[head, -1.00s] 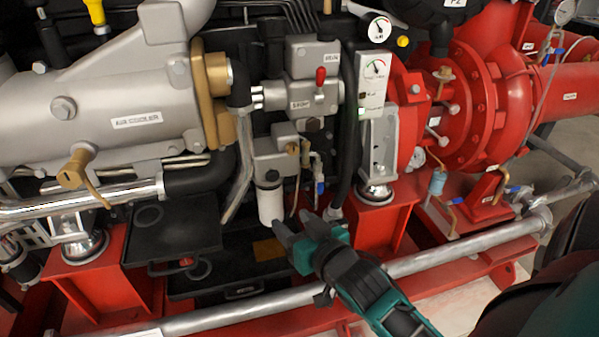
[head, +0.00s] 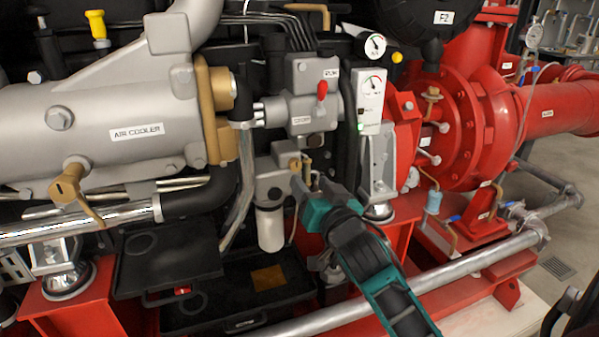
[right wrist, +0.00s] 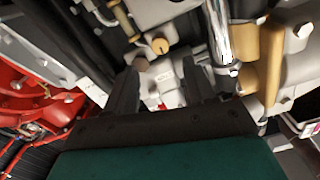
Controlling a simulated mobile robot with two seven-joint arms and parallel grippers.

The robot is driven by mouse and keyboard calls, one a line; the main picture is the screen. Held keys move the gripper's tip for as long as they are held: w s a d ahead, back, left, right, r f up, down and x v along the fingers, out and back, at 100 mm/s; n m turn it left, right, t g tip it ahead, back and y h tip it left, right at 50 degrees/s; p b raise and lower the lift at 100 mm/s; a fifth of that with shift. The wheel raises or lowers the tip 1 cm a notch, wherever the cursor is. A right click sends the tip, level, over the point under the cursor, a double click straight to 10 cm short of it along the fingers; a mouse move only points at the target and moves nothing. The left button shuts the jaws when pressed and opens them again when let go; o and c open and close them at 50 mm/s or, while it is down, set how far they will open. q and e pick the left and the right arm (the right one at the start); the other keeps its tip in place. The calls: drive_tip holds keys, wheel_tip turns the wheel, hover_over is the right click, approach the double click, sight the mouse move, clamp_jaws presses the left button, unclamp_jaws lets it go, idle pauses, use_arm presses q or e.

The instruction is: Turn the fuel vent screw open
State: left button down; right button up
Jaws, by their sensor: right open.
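A small brass fitting (head: 295,165), which may be the fuel vent screw, sits on the grey filter head (head: 270,183) above a white cylindrical filter (head: 271,229). My right gripper (head: 311,187) is open, with its dark fingertips just below and right of this fitting in the head view. In the right wrist view, a round brass screw head (right wrist: 160,46) lies beyond the open fingers (right wrist: 160,85), with nothing between them. I cannot tell for sure which brass part is the vent screw. My left gripper is not in view.
A black tray (head: 168,262) lies lower left. A silver pipe (head: 470,263) runs along the front. A grey cylinder labelled air cooler (head: 100,120) fills the left.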

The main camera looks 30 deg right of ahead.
sight(296, 166)
drive_tip(key=b+x, duration=0.1)
drive_tip(key=x, duration=0.6)
drive_tip(key=shift+w, duration=0.15)
clamp_jaws()
idle(0.3)
